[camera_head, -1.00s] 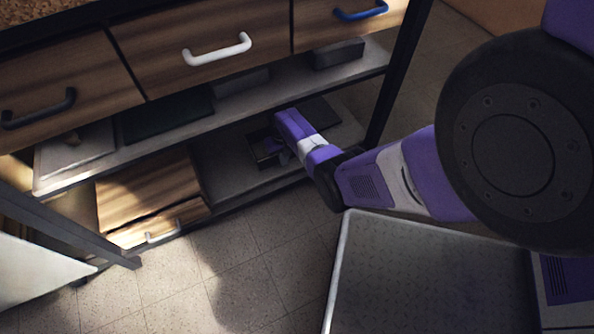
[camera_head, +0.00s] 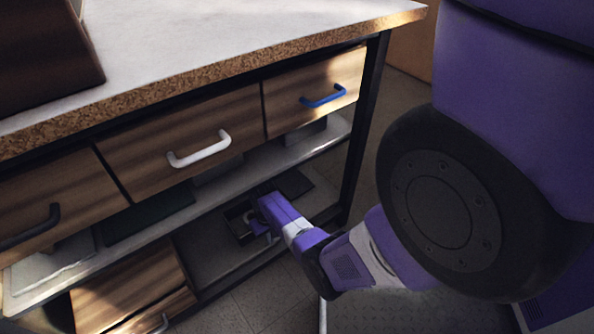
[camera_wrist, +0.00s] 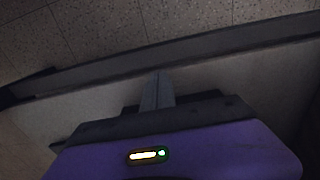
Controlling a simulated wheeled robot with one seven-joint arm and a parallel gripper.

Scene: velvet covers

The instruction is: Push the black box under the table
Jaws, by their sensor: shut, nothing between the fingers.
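The table (camera_head: 240,75) has a pale top with a speckled edge, drawers and open shelves below.
The drawers carry a black handle (camera_head: 30,228), a white handle (camera_head: 199,149) and a blue handle (camera_head: 323,97). A small wooden drawer unit (camera_head: 130,285) is at the lower left. Tiled floor (camera_head: 270,300) lies in front.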

